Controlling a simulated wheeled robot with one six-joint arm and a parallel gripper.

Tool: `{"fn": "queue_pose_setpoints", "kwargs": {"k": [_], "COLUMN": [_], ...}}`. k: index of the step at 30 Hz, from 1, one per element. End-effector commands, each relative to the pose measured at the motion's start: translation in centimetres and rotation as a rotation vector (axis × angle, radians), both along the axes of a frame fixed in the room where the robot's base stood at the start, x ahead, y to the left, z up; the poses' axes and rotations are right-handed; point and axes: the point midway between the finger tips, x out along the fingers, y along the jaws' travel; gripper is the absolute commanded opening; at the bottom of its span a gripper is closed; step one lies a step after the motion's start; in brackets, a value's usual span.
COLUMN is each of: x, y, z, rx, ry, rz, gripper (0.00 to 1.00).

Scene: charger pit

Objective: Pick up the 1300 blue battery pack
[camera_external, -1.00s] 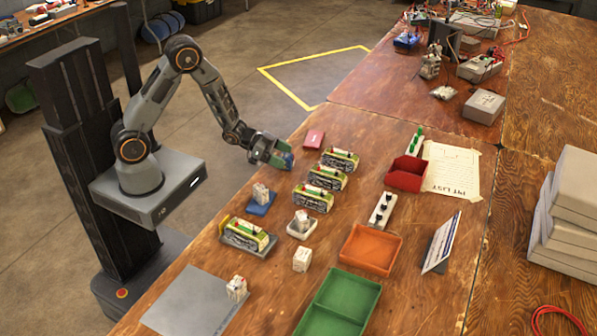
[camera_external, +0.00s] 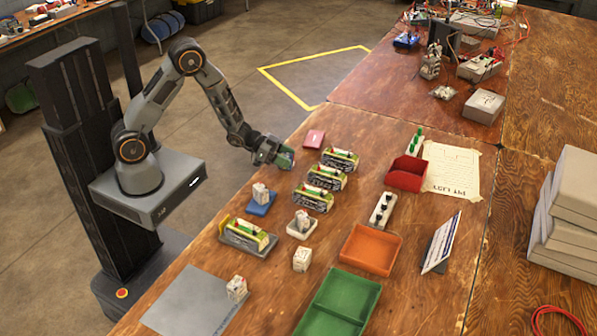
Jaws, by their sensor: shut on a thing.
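My gripper (camera_external: 276,155) is at the near left edge of the wooden table, close to the pink-red block. It is shut on a small blue pack (camera_external: 287,159), whose outer end shows past the fingers. The pack's label is too small to read, and its near part is hidden by the fingers. The gap between the pack and the tabletop is hard to judge from this view.
A pink-red block (camera_external: 314,139) lies behind the gripper. Several green-and-black packs in holders, such as one (camera_external: 340,159), stand to the right. A blue tray (camera_external: 260,204) with a white pack is in front. An orange tray (camera_external: 371,250) and a green tray (camera_external: 338,303) lie nearer.

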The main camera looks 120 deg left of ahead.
Motion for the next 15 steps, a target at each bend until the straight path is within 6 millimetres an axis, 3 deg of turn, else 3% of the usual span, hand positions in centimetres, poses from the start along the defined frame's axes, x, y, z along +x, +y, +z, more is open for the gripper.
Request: {"fn": "queue_pose_setpoints", "kwargs": {"k": [10,15], "x": [0.0,0.1], "y": [0.0,0.1], "z": [0.3,2.6], "rx": [0.001,0.005], "ry": [-0.002,-0.004], "rz": [0.000,0.000], "gripper": [0.18,0.18]}}
